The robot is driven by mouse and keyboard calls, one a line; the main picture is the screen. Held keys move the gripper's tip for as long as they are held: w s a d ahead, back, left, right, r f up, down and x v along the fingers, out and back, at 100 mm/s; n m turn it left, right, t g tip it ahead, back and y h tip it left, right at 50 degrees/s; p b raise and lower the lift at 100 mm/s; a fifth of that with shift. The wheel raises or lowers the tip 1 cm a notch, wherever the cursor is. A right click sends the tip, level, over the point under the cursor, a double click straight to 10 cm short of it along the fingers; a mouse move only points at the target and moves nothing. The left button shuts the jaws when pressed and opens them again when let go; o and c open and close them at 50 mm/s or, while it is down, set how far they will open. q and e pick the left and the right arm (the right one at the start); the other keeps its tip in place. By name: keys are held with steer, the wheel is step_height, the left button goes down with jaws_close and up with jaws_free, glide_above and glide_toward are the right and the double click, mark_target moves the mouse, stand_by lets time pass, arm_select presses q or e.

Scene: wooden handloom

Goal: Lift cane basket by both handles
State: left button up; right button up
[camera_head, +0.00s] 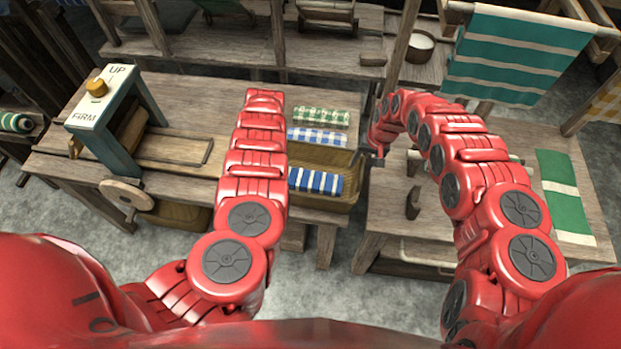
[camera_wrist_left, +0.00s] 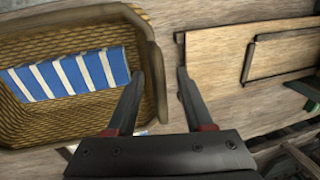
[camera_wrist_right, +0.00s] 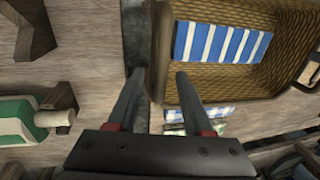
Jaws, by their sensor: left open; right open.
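The cane basket (camera_head: 318,203) sits on the wooden bench, partly hidden by my left arm, with a folded blue-and-white striped cloth (camera_head: 316,182) inside. In the left wrist view, my open left gripper (camera_wrist_left: 158,76) has its fingers on either side of the basket's end handle (camera_wrist_left: 155,62). In the right wrist view, my open right gripper (camera_wrist_right: 160,75) has its fingers on either side of the opposite end handle (camera_wrist_right: 160,50). I cannot tell whether any finger touches. In the head view my right gripper (camera_head: 372,160) is at the basket's right end; my left gripper is hidden behind its arm.
Folded checked cloths, blue (camera_head: 317,137) and green (camera_head: 321,115), lie behind the basket. A blue-grey frame with a white top (camera_head: 98,98) stands on the bench at left. A second table (camera_head: 400,215) with a green cloth (camera_head: 563,190) is at right, across a narrow gap.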

steer(key=shift+f, duration=0.1)
arm_select(q)
jaws_close()
arm_select(e)
jaws_close()
stand_by(1.2)
